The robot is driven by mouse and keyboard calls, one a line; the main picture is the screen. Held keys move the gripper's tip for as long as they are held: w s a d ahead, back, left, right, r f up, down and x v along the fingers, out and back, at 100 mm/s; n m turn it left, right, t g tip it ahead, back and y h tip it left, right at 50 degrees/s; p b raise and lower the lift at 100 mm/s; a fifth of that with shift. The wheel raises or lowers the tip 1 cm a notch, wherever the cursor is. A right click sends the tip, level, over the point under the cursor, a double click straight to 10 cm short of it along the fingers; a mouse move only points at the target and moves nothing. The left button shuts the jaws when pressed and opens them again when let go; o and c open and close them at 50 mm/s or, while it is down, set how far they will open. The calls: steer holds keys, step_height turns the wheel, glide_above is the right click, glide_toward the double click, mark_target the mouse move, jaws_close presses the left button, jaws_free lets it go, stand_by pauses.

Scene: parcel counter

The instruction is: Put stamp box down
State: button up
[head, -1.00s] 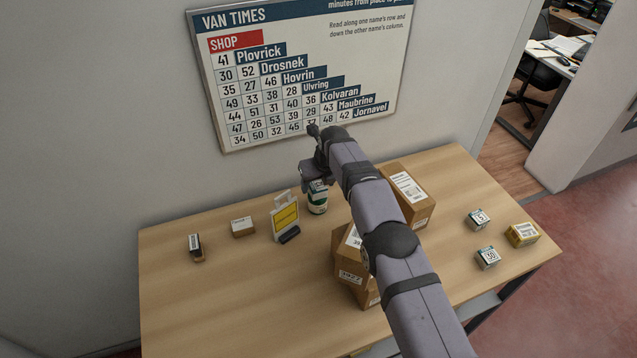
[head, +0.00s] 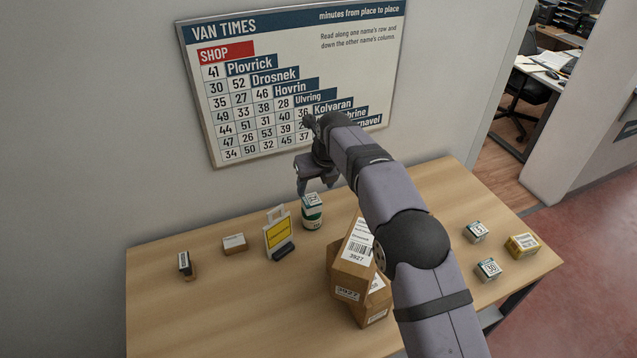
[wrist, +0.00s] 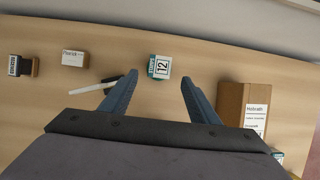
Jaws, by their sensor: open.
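A white and green stamp box (head: 312,212) marked 12 stands on the counter (head: 215,310) near the wall, right of the yellow sign. Whether it is one tall box or two stacked is hard to tell. In the wrist view the stamp box (wrist: 157,68) shows from above, between the spread fingertips in the picture. My gripper (head: 317,188) hangs above it, apart from it, open and empty. Its two fingers (wrist: 159,78) show clear space between them. Two similar small boxes, marked 15 (head: 476,231) and 30 (head: 488,269), sit at the right.
A yellow sign in a stand (head: 279,234) is just left of the stamp box. Brown parcels (head: 352,268) stand to the right, partly behind my arm. A yellow box (head: 522,245) is far right. The front left is clear.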

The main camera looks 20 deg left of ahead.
steer(key=shift+b+v, duration=0.45)
steer(key=shift+v, duration=1.4)
steer(key=shift+d, duration=0.15)
steer(key=d+n+h+b, duration=0.25)
steer(key=d+n, duration=0.65)
steer(key=d, duration=1.7)
steer(key=s+d+f+n+g, duration=0.1)
steer(key=s+d+f+n, duration=0.1)
steer(key=s+d+n, duration=0.3)
steer(key=s+d+f+n+g+p, duration=0.1)
steer(key=s+d+f+n, duration=0.2)
steer(key=s, duration=1.1)
steer(key=s+d+f+n+g+p, duration=0.1)
steer(key=s+d+f+n, duration=0.2)
steer(key=s+d+n, duration=0.4)
steer(key=s+n, duration=0.2)
steer(key=n, duration=0.1)
steer(key=shift+s+h, duration=0.35)
